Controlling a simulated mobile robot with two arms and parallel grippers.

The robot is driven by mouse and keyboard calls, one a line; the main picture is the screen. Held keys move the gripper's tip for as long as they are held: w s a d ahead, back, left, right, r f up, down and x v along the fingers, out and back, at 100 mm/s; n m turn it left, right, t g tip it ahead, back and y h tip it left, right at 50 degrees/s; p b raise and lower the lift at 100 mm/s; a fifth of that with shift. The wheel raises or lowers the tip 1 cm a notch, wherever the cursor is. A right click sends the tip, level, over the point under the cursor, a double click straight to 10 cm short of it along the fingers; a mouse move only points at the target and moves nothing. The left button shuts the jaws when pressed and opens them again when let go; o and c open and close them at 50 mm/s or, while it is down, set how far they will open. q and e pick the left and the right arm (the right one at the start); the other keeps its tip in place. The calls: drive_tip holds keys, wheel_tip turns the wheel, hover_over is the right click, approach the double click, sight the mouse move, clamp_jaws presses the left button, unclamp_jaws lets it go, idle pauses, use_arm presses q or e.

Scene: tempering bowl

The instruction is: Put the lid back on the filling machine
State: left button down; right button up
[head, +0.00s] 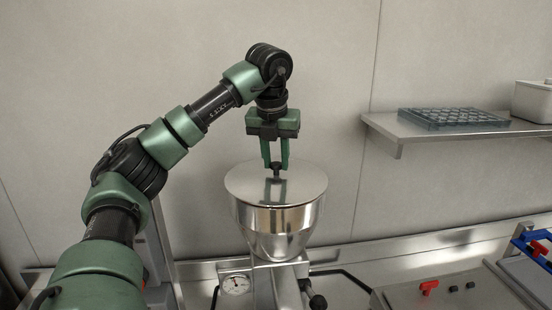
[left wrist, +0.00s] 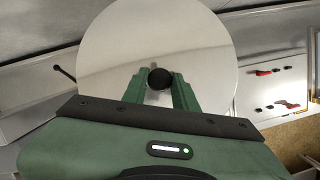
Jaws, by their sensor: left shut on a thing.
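The filling machine's steel hopper (head: 277,228) stands in the middle of the head view. The round flat metal lid (head: 252,185) lies over the hopper's mouth and looks about level; I cannot tell whether it is fully seated. The lid also fills the upper middle of the left wrist view (left wrist: 110,45). My left gripper (head: 276,170) points down from above and is shut on the lid's dark knob (head: 276,172). The knob shows between the two green fingers in the left wrist view (left wrist: 159,79). The inside of the hopper is hidden by the lid. My right gripper is not in view.
A wall shelf (head: 440,133) at the right holds a blue-grey moulded tray (head: 453,118) and a white container (head: 533,101). A panel with a red knob (head: 429,287) is at lower right.

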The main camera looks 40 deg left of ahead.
sight(273, 182)
use_arm(q)
drive_tip(key=shift+d+f, duration=0.1)
drive_tip(key=shift+f, duration=0.15)
drive_tip(key=c, duration=1.5)
unclamp_jaws()
drive_tip(key=shift+f, duration=0.15)
drive_tip(key=o, duration=0.4)
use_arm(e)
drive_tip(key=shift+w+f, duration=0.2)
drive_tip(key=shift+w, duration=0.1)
use_arm(q)
drive_tip(key=shift+r, duration=0.2)
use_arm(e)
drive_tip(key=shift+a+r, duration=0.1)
use_arm(q)
drive_tip(key=b+v, duration=0.1)
drive_tip(key=v, duration=0.1)
drive_tip(key=shift+r, duration=0.4)
drive_tip(key=v, duration=0.9)
drive_tip(key=shift+s+r+p, duration=0.15)
drive_tip(key=shift+r+p, duration=0.2)
drive_tip(key=shift+p, duration=0.1)
